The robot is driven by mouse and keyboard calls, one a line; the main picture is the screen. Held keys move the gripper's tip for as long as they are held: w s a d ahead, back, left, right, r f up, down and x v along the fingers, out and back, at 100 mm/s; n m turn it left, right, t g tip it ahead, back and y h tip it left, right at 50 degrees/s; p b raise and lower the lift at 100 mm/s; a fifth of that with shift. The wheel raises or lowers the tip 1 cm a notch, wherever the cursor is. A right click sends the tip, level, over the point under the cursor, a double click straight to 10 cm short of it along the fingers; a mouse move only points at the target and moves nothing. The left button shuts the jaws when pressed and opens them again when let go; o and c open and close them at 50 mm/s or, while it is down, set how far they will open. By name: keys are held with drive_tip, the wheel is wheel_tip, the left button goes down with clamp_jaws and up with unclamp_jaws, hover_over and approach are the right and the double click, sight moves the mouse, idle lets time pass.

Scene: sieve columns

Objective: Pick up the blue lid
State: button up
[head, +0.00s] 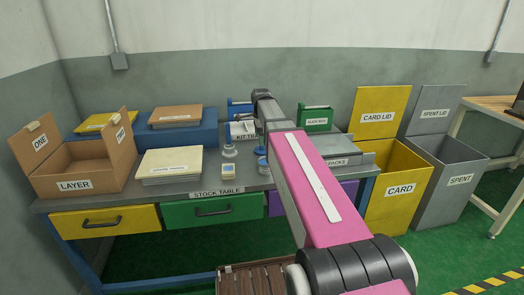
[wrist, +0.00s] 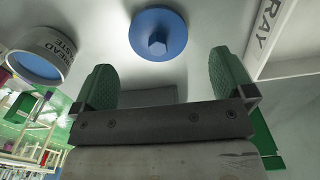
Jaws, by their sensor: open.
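The blue lid (wrist: 157,36) is a round disc with a small faceted knob at its middle. In the wrist view it lies at top centre on a pale grey surface. My gripper (wrist: 163,80) is open, with its green-padded fingers apart and nothing between them. The lid shows beyond the fingertips, centred between them and apart from them. In the head view my arm hides the gripper, and I cannot tell which small blue item is the lid.
A white labelled jar (wrist: 42,52) with a blue round end stands left of the lid in the wrist view. The stock table (head: 218,192) holds a layer box (head: 74,184), card stacks and a small green box (head: 316,118). Yellow (head: 399,190) and grey bins (head: 460,180) stand right.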

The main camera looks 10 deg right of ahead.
sight(262, 149)
drive_tip(key=shift+s+d+f, duration=0.1)
drive_tip(key=shift+d+f, duration=0.1)
drive_tip(key=shift+f, duration=1.2)
drive_tip(key=shift+s+d+f, duration=0.1)
drive_tip(key=shift+d+f, duration=0.05)
drive_tip(key=shift+f, duration=1.2)
drive_tip(key=c, duration=0.8)
